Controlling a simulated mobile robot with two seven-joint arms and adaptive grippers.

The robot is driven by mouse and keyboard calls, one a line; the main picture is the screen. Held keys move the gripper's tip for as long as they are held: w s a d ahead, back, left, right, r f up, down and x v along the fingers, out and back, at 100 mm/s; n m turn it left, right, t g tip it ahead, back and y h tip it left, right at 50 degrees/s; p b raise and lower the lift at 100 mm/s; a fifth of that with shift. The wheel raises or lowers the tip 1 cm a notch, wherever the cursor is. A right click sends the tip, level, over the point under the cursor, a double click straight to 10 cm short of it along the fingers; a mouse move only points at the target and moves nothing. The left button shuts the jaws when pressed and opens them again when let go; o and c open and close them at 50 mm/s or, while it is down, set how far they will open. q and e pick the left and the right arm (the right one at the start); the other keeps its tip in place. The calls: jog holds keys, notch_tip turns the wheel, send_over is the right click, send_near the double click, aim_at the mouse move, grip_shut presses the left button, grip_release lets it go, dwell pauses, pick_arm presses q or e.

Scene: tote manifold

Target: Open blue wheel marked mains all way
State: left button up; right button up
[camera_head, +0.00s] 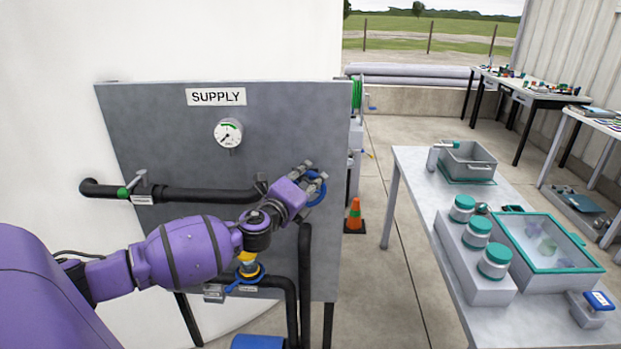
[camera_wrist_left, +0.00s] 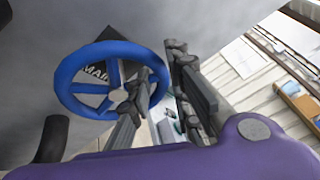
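The blue wheel (camera_head: 323,190) stands at the right edge of the grey supply panel (camera_head: 290,120), partly hidden by my left gripper (camera_head: 303,174). In the left wrist view the wheel (camera_wrist_left: 66,72) shows its spokes and hub, with a dark label (camera_wrist_left: 97,73) behind it reading "MAIN", the rest cut off. My left gripper (camera_wrist_left: 160,70) has its fingers on either side of the wheel's right rim, one inside the ring and one outside. A gap shows between the fingers, so it looks open; contact with the rim is unclear. My right gripper is out of view.
An orange cone (camera_head: 354,215) stands right of the panel. A grey bench (camera_head: 410,165) with containers is farther right.

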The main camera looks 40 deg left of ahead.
pick_arm(q)
jog(key=shift+w, duration=0.15)
jog(key=shift+c, duration=0.3)
grip_shut()
jog(key=n+b, duration=0.1)
jog(key=a+n+t+b, duration=0.1)
jog(key=n, duration=0.1)
jog(key=shift+s+r+b, duration=0.1)
jog(key=shift+s+b, duration=0.2)
jog(key=shift+s, duration=0.05)
jog(key=shift+o, duration=0.3)
grip_release()
jog(key=s+d+f, duration=0.1)
jog(key=s, duration=1)
jog(key=shift+s+d, duration=0.35)
jog(key=shift+s, duration=0.05)
jog(key=shift+f, duration=0.15)
